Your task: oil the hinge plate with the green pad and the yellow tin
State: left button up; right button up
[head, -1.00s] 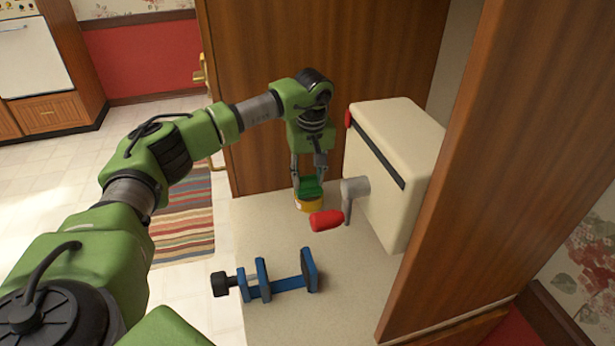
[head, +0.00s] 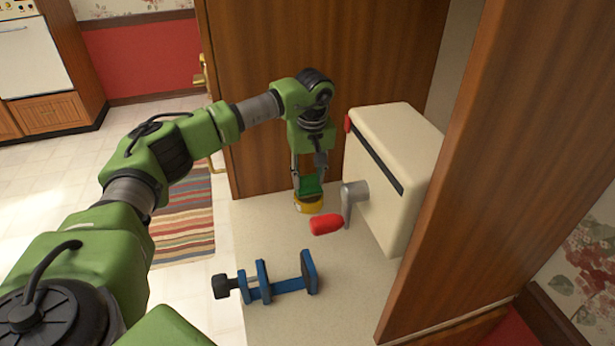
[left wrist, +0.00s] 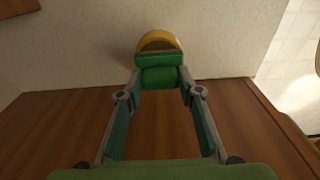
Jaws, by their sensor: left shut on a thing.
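My left gripper (head: 308,176) points down at the back of the counter, shut on the green pad (head: 310,186). The pad also shows between the fingertips in the left wrist view (left wrist: 160,77). The yellow tin (head: 308,205) stands on the counter right under the pad. In the left wrist view the tin (left wrist: 158,38) shows just beyond the pad as a yellow rim around a darker inside. I cannot tell whether pad and tin touch. I cannot make out the hinge plate. My right gripper is not in view.
A cream box (head: 402,160) with a grey crank and red handle (head: 326,224) stands close to the right of the tin. A blue clamp (head: 275,287) lies nearer on the counter (head: 345,285). Wooden panels stand behind (head: 360,50) and at the right (head: 470,190).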

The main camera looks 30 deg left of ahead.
aim_at(307, 175)
pick_arm(q)
notch_tip(307, 175, up, 4)
jog(key=shift+s+f+p, duration=0.1)
jog(key=shift+f+p, duration=0.15)
jog(key=shift+p, duration=0.8)
jog(key=shift+r+p, duration=1)
jog(key=shift+r, duration=0.35)
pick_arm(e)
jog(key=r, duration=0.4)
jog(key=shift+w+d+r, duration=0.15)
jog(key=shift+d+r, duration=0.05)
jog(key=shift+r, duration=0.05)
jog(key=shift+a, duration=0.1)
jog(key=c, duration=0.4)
pick_arm(q)
jog(key=shift+a, duration=0.1)
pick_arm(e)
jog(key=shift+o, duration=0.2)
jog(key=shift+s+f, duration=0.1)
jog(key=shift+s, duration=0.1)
